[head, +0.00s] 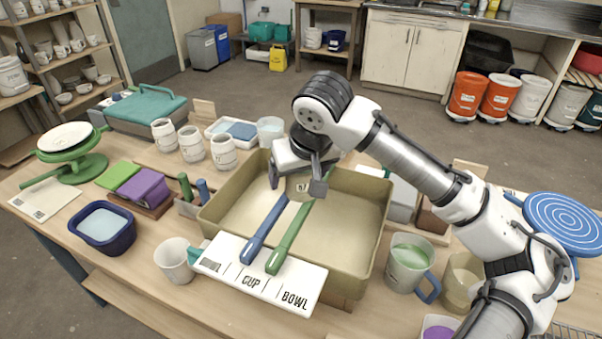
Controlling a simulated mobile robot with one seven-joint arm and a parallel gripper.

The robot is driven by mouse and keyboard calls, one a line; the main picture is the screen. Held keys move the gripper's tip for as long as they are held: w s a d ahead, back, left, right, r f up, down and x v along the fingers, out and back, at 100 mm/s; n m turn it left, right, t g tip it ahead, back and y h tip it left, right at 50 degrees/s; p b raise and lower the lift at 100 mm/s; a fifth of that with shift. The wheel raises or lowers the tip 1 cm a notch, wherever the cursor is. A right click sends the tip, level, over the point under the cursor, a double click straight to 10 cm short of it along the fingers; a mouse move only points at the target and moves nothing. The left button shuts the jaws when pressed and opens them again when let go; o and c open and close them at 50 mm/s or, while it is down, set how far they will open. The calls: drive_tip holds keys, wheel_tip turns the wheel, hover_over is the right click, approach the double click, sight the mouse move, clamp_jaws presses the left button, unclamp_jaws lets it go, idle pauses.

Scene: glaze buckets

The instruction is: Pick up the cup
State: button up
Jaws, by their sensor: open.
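My gripper (296,186) points down over the large tan basin (375,225), with its two dark fingers apart. A small beige object (300,188) with a dark marking shows between the fingers. It looks like a cup, but my gripper hides its upper part, and I cannot tell whether the fingers touch it. A plain whitish cup (173,262) stands upright at the basin's front left, well away from my gripper. A white card (262,272) with sections lettered CUP and BOWL lies at the basin's front edge.
A blue stick (264,230) and a green stick (288,238) lie across the basin's front rim. Several marked white pots (192,144) stand behind left. A blue tub (104,226) sits at left; a blue-handled jug (409,262) stands right of the basin.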

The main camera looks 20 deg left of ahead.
drive_tip(key=c, duration=1.2)
drive_tip(key=shift+o, duration=0.2)
drive_tip(key=shift+r, duration=0.1)
